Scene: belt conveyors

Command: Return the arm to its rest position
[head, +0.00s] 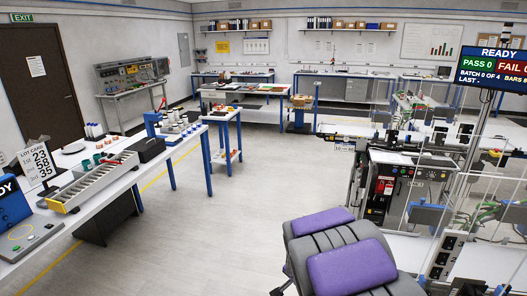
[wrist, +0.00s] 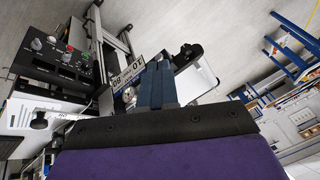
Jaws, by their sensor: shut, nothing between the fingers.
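My gripper (wrist: 154,76) shows in the wrist view as two blue-grey fingers side by side. They are shut with nothing held between them. They extend past a dark edge and a purple panel of my own at the bottom of that view. In the head view, grey and purple parts of mine are at the bottom centre, and the fingers cannot be made out there.
A white bench (head: 105,178) with a long tray (head: 95,182) runs along the left. Conveyor equipment with a control cabinet (head: 380,190) stands at the right, below a status screen (head: 493,68). A control panel (wrist: 68,60) shows in the wrist view. The middle floor (head: 225,210) is clear.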

